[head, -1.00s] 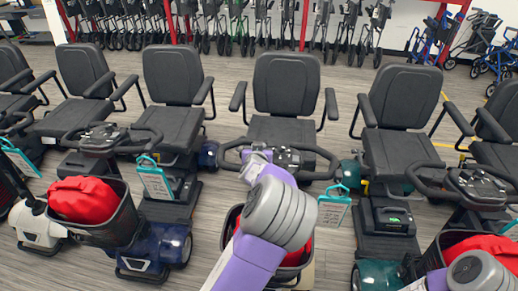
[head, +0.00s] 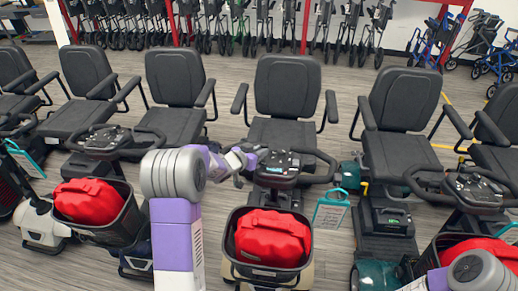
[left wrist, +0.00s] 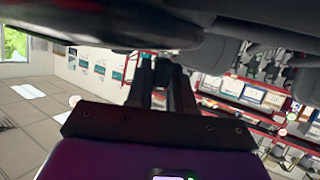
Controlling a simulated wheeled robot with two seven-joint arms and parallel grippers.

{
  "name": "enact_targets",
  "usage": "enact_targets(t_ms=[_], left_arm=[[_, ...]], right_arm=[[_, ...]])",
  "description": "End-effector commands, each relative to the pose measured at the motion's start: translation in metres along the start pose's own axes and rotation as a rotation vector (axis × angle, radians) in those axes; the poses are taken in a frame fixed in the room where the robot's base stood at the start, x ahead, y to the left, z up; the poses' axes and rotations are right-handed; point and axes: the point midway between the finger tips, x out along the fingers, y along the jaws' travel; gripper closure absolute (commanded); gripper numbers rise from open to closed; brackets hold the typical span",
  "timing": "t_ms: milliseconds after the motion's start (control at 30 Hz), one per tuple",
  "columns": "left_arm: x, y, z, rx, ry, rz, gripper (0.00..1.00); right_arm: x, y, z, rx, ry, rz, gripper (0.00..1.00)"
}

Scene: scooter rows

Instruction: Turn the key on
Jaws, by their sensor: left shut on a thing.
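The middle scooter's control console (head: 277,168) shows in the head view, between its black handlebars. My left gripper (head: 257,157) is at the console's left side, reached by my purple and grey arm. In the left wrist view the two dark fingers of my left gripper (left wrist: 164,62) meet the underside of a dark body, apparently the console. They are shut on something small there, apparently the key. The key itself is hidden by the fingers and the dark body, so its turn position cannot be told. My right gripper is out of view; only part of that arm shows at the lower right.
A basket (head: 233,260) with a red bag (head: 272,238) hangs in front of the middle scooter. Its black seat (head: 287,88) is behind. Other scooters (head: 100,215) stand close on both sides. A teal tag (head: 330,209) hangs at the right.

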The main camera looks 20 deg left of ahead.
Motion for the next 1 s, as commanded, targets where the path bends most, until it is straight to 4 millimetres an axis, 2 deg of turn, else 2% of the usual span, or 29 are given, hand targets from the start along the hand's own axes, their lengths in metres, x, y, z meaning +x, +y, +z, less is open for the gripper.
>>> enact_targets(t_ms=[200,667,700,800,1000], left_arm=[[0.0,-0.0008,0.0007,0.009,-0.003,0.033,1.0],[0.0006,-0.0002,0.002,0.01,-0.004,0.04,1.0],[0.0006,-0.0002,0.0021,0.01,-0.004,0.04,0.72],[0.0005,-0.0002,0.0019,0.01,-0.004,0.04,0.57],[0.0005,-0.0003,0.0013,0.01,-0.002,0.04,0.57]], right_arm=[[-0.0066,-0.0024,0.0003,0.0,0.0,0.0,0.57],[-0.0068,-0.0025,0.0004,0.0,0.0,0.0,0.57],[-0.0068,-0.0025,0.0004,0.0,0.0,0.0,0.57],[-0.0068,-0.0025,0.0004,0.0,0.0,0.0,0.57],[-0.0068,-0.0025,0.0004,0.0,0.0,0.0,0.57]])
